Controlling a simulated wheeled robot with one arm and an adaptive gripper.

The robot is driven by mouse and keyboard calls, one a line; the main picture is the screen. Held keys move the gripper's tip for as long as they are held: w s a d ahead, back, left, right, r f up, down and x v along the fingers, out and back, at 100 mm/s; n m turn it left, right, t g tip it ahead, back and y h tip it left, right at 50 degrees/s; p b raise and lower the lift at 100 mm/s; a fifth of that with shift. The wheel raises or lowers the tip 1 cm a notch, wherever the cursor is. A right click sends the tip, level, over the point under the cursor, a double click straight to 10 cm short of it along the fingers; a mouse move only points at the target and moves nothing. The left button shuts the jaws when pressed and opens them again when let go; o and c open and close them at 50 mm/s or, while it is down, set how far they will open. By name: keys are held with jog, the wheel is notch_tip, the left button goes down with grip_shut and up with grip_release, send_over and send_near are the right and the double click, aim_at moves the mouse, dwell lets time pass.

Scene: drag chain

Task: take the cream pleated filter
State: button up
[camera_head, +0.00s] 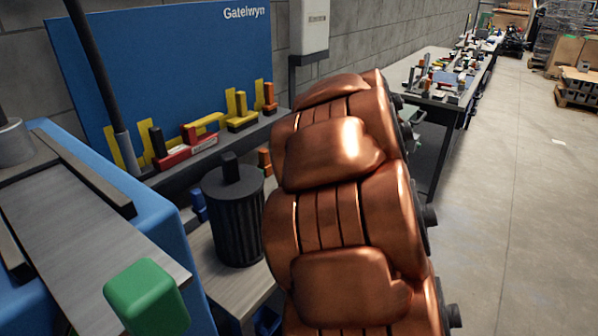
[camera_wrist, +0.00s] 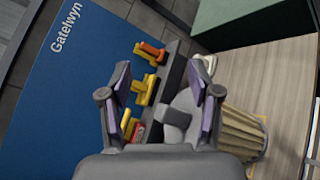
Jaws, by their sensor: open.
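The cream pleated filter (camera_wrist: 243,134) shows in the wrist view, low and right of centre, partly covered by my gripper. A grey cap with a dark knob shows between the fingers and seems to belong to it. My gripper (camera_wrist: 160,98) is open, its purple-padded fingers apart on either side of the knob in the picture; I cannot tell whether they touch. In the head view no cream filter shows; my copper arm covers much of the bench. A charcoal pleated filter (camera_head: 237,222) with a knob stands upright left of my arm.
A blue board (camera_head: 165,75) backs a rail of yellow, red and orange parts. Left are a blue machine with a metal bed and a green block (camera_head: 147,297). Another cluttered bench (camera_head: 440,88) stands behind.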

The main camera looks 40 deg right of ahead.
jog(key=a+f+n+t+y, duration=0.1)
jog(key=f+n+y, duration=0.1)
jog(key=n+y, duration=0.2)
jog(key=w+a+f+n+y, duration=0.1)
jog(key=n+y, duration=0.3)
jog(key=n, duration=0.5)
jog(key=w+a+f+n+t+y, duration=0.1)
jog(key=a+f+n+y, duration=0.1)
jog(key=n+y, duration=0.3)
jog(key=shift+w+a+f+n+t, duration=0.1)
jog(key=shift+f+n+t, duration=0.05)
jog(key=shift+f+n, duration=0.3)
jog(key=shift+a+f+n+t, duration=0.1)
jog(key=shift+f+n+t, duration=0.05)
jog(key=shift+f+n, duration=0.3)
jog(key=shift+p+x, duration=1.1)
jog(key=shift+x, duration=1.75)
jog(key=shift+d+f, duration=0.2)
jog(key=shift+c, duration=0.3)
grip_shut()
